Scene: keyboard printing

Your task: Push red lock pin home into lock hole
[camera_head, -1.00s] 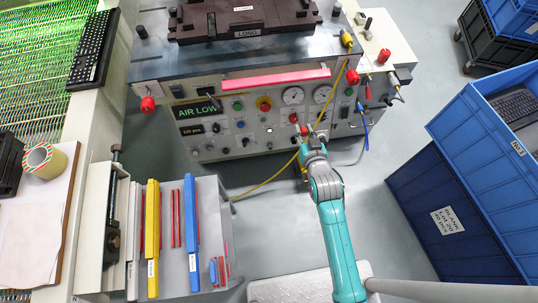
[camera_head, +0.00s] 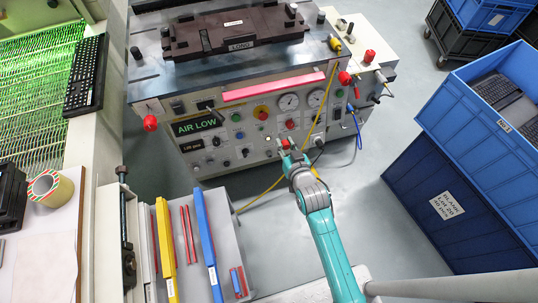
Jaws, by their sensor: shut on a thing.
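My gripper (camera_head: 285,148) is at the lower front panel of the grey machine (camera_head: 235,165). It is shut on a small red piece (camera_head: 285,142), which looks like the red lock pin; the fingers cover much of it. The gripper sits just below a red button (camera_head: 290,124) on the panel. The lock hole cannot be made out. Whether the pin touches the panel or is partly in a hole cannot be told.
A yellow hose (camera_head: 262,199) and a blue cable (camera_head: 357,130) hang by the panel. A dark plate marked LONG (camera_head: 242,45) lies on top. A grey rack with yellow (camera_head: 165,245) and blue bars (camera_head: 208,240) stands left. Blue crates (camera_head: 450,205) stand right.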

